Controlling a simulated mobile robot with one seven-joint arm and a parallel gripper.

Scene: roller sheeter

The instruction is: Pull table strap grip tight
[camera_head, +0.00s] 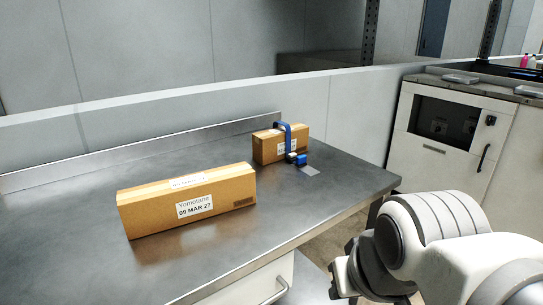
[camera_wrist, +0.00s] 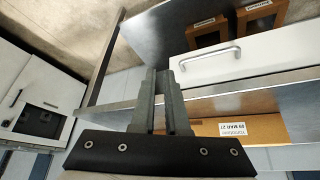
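A small cardboard box (camera_head: 268,148) stands at the far right of the metal table (camera_head: 110,265) in the head view. A blue strap (camera_head: 289,137) runs over it, and a blue strap grip (camera_head: 301,160) sits low at its right front side. Whether the strap is taut cannot be told. My gripper (camera_head: 341,277) is at the lower right of the head view, off the table's front edge and well apart from the strap. In the wrist view, its fingers (camera_wrist: 158,78) are together with nothing seen between them.
A larger labelled box (camera_head: 190,203) lies nearer on the table. A drawer with a handle (camera_wrist: 210,58) is under the tabletop, with boxes on a shelf (camera_wrist: 160,40) below. A white cabinet (camera_head: 440,130) stands at the right. A low wall (camera_head: 190,115) backs the table.

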